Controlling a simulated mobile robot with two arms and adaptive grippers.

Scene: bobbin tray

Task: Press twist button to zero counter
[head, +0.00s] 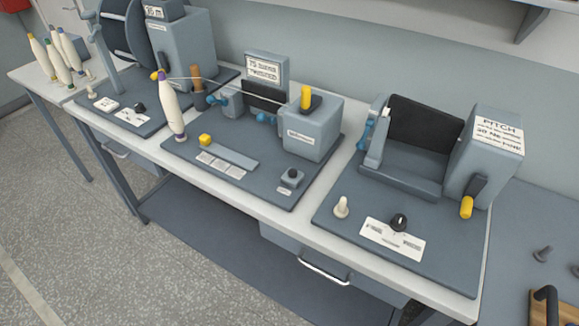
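The middle station has a grey upright display (265,69) with a white panel; its text starts with 75, and the lower line is too small to read surely. At this station's front right corner, a small grey block carries a dark round button (292,173), with a white label (284,190) in front of it. I cannot read that label. Nothing touches the button. Neither of my grippers is in view.
A white bobbin (173,108) stands at the middle station's left, with a thread running right from its top. Several bobbins stand far left. The space before the button is clear.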

